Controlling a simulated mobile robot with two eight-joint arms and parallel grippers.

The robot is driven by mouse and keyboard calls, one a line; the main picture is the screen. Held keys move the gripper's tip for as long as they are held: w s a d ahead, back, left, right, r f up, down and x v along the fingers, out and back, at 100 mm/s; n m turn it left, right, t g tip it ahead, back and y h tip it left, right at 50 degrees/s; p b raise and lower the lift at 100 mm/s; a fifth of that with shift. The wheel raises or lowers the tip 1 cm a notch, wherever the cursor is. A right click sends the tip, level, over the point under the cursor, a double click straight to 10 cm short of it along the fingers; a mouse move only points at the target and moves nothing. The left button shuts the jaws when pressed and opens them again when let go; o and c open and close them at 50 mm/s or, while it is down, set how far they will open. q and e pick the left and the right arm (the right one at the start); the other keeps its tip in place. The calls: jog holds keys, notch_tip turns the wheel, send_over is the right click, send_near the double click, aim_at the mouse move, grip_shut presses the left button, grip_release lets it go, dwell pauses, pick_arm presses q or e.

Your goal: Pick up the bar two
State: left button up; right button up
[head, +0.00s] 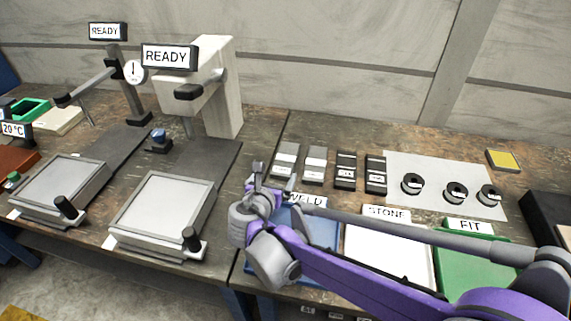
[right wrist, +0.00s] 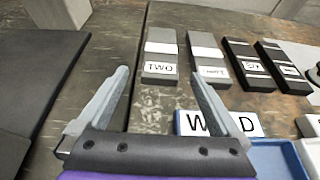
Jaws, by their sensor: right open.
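The bar two (right wrist: 160,57) is a grey bar with a white band and a label reading "TWO". It lies on the worn brown bench in the right wrist view, ahead of my open fingers. In the head view the leftmost bar of the row (head: 285,160) is the same bar, with its near end close to my right gripper. My right gripper (head: 257,175) is open and empty; its two fingers also show in the right wrist view (right wrist: 160,98), apart from the bar. My left gripper is not in view.
Beside it lie another grey bar (head: 315,164) and two black bars (head: 346,170). A blue WELD tray (head: 325,225), a white STONE tray (head: 388,255) and a green FIT tray (head: 475,262) stand in front. Two READY machines (head: 215,85) stand left.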

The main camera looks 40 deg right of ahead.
aim_at(285, 161)
jog(key=x, duration=0.4)
jog(key=shift+d+f+b, duration=0.1)
jog(key=shift+d+b, duration=0.1)
jog(key=shift+b, duration=0.1)
jog(key=shift+b+x, duration=0.65)
jog(key=shift+x, duration=2.35)
jog(key=shift+r, duration=0.3)
grip_shut()
